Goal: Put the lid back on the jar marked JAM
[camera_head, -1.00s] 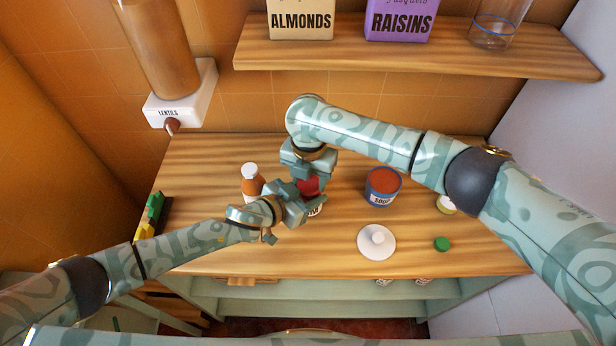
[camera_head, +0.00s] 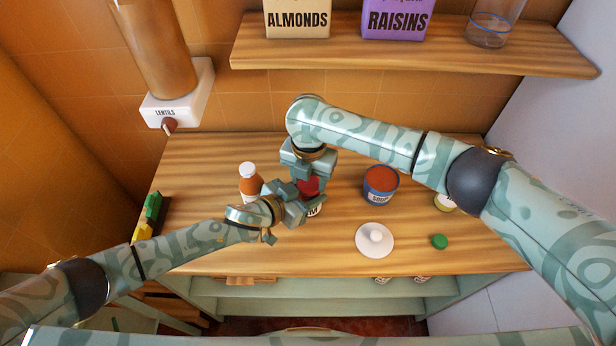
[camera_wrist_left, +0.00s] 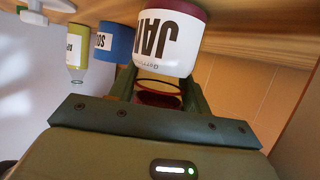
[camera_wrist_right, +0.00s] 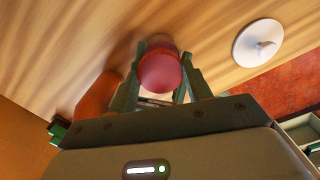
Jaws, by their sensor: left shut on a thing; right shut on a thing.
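The JAM jar (camera_wrist_left: 165,40), with a white label, is between the fingers of my left gripper (camera_wrist_left: 160,95), which is shut on it. In the head view the jar (camera_head: 316,211) is mostly hidden by the grippers. My right gripper (camera_wrist_right: 160,85) reaches down from above and is shut on the round red lid (camera_wrist_right: 160,68). The red lid (camera_head: 309,186) shows over the jar's label in the head view, close to both grippers. Whether the lid touches or sits level on the jar's rim cannot be told.
An orange bottle with a white cap (camera_head: 249,184) stands just left of the grippers. A blue SOUP can (camera_head: 381,186), a small yellow-labelled jar (camera_head: 445,203), a white knobbed lid (camera_head: 375,240) and a green lid (camera_head: 440,242) are to the right. The counter's front left (camera_head: 240,258) is clear.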

